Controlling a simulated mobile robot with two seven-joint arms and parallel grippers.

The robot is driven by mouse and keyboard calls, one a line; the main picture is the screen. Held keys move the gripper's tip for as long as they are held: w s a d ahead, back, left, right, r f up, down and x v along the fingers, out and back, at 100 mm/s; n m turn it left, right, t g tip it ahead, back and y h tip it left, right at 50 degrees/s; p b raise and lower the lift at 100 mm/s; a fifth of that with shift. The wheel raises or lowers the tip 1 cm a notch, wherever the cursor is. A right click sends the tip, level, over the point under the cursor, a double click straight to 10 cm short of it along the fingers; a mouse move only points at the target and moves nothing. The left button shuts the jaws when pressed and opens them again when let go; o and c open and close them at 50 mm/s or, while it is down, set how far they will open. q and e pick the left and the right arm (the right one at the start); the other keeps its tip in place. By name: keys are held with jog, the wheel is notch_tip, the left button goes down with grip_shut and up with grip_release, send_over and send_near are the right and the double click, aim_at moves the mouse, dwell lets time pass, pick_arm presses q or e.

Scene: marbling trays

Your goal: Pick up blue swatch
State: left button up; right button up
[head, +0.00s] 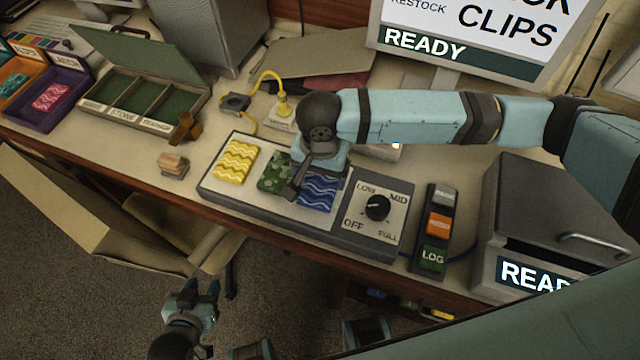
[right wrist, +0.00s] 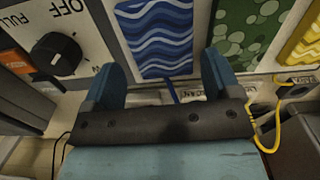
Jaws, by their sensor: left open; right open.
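The blue swatch (head: 318,192) with pale wavy stripes lies on the grey panel (head: 215,192), right of the green swatch (head: 274,172) and the yellow swatch (head: 237,160). My right gripper (head: 297,188) is over the panel around the green and blue swatches, and its arm hides part of both. In the right wrist view the blue swatch (right wrist: 158,40) shows ahead, between my two open fingers (right wrist: 164,75). Nothing is held; I cannot tell whether the fingers touch it. My left gripper (head: 192,292) is open and empty, low in front of the desk.
A knob (head: 377,207) sits on the panel right of the blue swatch. Beyond it stand a button strip (head: 435,226) and a grey box (head: 545,215). A divided case (head: 140,106), a wooden block (head: 173,163) and a yellow cable (head: 262,76) are to the left.

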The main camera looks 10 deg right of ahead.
aim_at(320, 185)
jog(key=shift+w+f, duration=0.1)
jog(key=shift+f, duration=1.9)
jog(key=c, duration=0.6)
jog(key=shift+r, duration=0.15)
notch_tip(320, 185, up, 20)
jog(key=w+d+f+n+p, duration=0.1)
jog(key=d+n+p, duration=0.1)
jog(key=d, duration=0.3)
jog(key=w+d+f+n+p, duration=0.1)
jog(key=d+n+p, duration=0.1)
jog(key=d, duration=0.2)
jog(key=w+d+f+n+p, duration=0.1)
jog(key=d+n+p, duration=0.1)
jog(key=d, duration=0.3)
jog(key=shift+d+f+p, duration=0.2)
jog(key=shift+d+p, duration=0.15)
jog(key=shift+p, duration=0.1)
